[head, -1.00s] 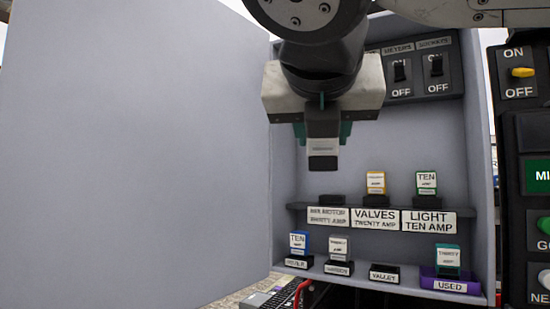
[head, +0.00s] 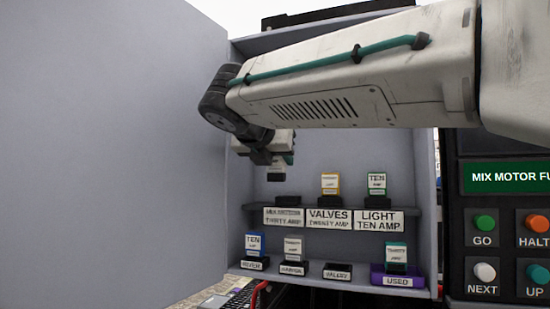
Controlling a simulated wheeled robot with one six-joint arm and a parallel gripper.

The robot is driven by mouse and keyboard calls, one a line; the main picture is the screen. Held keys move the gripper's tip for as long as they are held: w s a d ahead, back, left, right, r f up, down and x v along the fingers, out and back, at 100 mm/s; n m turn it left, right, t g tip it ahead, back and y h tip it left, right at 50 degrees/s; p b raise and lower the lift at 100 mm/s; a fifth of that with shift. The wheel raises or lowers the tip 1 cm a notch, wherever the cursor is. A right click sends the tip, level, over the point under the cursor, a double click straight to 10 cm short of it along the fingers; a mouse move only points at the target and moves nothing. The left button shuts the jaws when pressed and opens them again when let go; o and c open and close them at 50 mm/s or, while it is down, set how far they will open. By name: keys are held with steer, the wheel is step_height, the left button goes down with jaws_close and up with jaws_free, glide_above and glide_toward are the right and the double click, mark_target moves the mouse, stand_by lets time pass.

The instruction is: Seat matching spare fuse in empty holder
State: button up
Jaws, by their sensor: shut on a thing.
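My gripper (head: 277,163) hangs in the left part of the cabinet, partly hidden by my arm. It is shut on a small fuse with a pale face and dark lower end (head: 277,172). The fuse is upright and apart from the shelf. Below it, slightly to the right, is the empty black holder (head: 288,201), above the label "MIX MOTOR THIRTY AMP" (head: 284,217). A teal-topped fuse marked "THIRTY" (head: 396,253) stands in the purple "USED" holder (head: 377,278). The held fuse's writing is too small to read.
On the upper shelf stand a yellow fuse (head: 330,183) and a green "TEN" fuse (head: 377,183). Below are a blue fuse (head: 255,243), a grey fuse (head: 292,247) and an empty "VALLEY" holder (head: 338,270). The open door (head: 110,160) is left; a button panel (head: 510,225) is right.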

glide_above(292, 184)
steer(key=s+a, duration=0.1)
steer(key=s, duration=0.3)
steer(key=shift+w+a+f, duration=0.2)
steer(key=shift+w, duration=0.2)
steer(key=shift+f, duration=2.1)
steer(key=o, duration=1)
steer(key=shift+o, duration=0.2)
steer(key=v, duration=0.8)
steer(key=shift+d, duration=0.15)
